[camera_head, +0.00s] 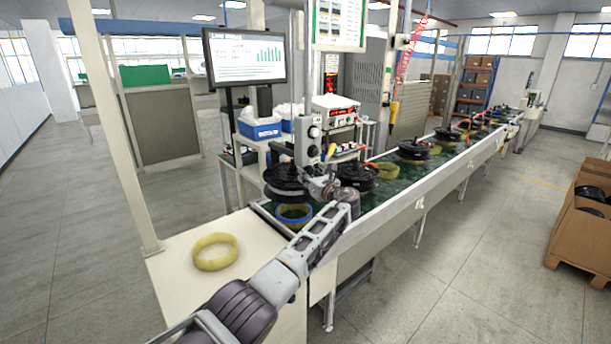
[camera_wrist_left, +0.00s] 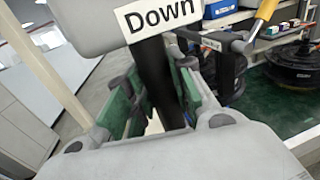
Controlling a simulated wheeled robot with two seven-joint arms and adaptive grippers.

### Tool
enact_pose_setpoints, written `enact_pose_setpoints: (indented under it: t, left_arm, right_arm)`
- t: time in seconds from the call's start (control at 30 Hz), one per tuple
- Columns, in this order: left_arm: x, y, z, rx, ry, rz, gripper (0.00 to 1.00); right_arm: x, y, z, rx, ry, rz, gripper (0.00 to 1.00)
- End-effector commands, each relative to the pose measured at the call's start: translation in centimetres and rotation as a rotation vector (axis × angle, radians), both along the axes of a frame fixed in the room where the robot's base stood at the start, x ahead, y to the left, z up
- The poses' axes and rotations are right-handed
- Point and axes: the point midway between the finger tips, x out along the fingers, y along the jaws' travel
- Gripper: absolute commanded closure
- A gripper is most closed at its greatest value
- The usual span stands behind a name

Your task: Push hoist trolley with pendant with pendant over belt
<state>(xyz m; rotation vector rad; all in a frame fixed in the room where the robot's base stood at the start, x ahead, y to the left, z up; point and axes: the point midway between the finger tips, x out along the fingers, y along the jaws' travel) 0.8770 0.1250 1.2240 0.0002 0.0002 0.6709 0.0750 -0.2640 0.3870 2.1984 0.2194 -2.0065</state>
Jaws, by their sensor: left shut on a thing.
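The pendant (camera_head: 308,140) is a grey upright box with round controls, hanging over the near end of the belt in the head view. In the left wrist view, its grey body carries a white "Down" label (camera_wrist_left: 158,17) above a black handle (camera_wrist_left: 157,80). My left gripper (camera_head: 322,186) is shut on this handle, with its green-padded fingers (camera_wrist_left: 160,95) on both sides. A black hub motor (camera_head: 284,180) shows just left of the pendant. The green belt (camera_head: 398,177) runs away to the right. The hoist trolley above cannot be made out. My right gripper is out of view.
A yellow ring (camera_head: 215,252) lies on the pale table (camera_head: 180,270); blue and yellow rings (camera_head: 294,214) lie by the belt's near end. More motors (camera_head: 413,149) sit along the belt. A monitor (camera_head: 245,56) stands behind. Cardboard boxes (camera_head: 580,235) stand right; the floor between is clear.

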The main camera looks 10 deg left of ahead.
Motion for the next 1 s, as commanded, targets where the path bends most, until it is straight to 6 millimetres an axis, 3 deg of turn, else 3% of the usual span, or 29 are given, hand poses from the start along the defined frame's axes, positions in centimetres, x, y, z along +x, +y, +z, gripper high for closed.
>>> enact_pose_setpoints:
  t: [0.17,0.2,0.33,1.0]
  left_arm:
    - [0.1,-0.24,0.42,-0.001,-0.006,-0.008,1.0]
    - [0.11,-0.25,0.44,-0.001,-0.006,-0.008,0.71]
    - [0.09,-0.22,0.37,-0.001,-0.005,-0.007,0.55]
    - [-0.71,-0.75,0.08,-0.002,-0.003,-0.005,0.54]
  right_arm:
    - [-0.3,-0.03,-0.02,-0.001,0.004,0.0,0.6]
    - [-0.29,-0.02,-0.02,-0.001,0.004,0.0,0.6]
    - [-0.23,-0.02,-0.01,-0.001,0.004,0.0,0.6]
    - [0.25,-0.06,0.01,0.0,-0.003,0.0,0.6]
